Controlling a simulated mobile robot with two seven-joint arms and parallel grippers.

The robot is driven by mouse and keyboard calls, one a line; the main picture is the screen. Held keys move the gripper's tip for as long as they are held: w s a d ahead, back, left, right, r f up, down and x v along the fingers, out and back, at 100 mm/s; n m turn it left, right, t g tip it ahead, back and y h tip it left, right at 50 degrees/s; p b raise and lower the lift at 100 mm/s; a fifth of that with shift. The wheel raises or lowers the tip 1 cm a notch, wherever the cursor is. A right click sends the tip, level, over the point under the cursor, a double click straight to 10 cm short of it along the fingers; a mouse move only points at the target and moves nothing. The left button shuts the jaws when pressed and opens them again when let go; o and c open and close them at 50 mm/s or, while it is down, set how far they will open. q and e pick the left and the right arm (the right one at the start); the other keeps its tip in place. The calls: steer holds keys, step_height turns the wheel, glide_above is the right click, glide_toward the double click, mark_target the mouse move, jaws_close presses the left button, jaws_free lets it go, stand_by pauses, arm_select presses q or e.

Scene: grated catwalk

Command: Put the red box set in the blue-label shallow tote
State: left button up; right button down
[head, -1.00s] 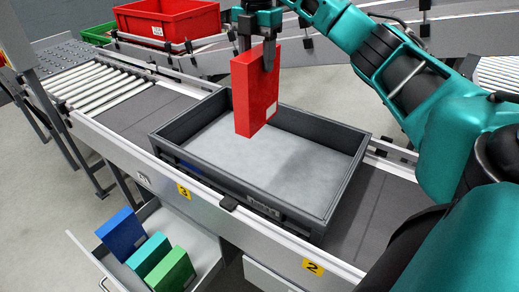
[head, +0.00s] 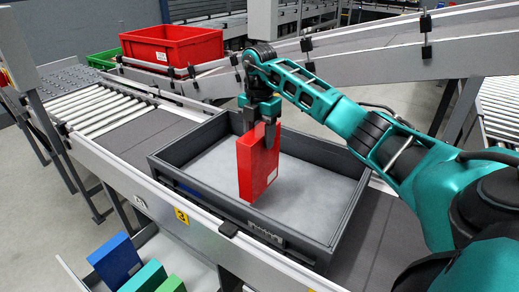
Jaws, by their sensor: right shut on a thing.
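The red box set (head: 257,168) is upright and hangs from my right gripper (head: 260,128), which is shut on its top edge. It is over the shallow grey tote (head: 338,228), with its lower part inside the outline of the tote. I cannot tell whether its bottom touches the tote floor. The tote sits on the conveyor and its floor looks empty. A bit of blue shows on its near side at the left; the label there is mostly hidden by the rail. My left gripper is not in view.
A blue box (head: 115,260), a teal box (head: 144,276) and a green box (head: 168,285) stand in an open drawer at lower left. A red bin (head: 172,47) stands on the conveyor behind. Bare belt (head: 375,228) lies right of the tote.

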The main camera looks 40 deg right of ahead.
mark_target(260, 161)
steer(key=shift+f, duration=2.15)
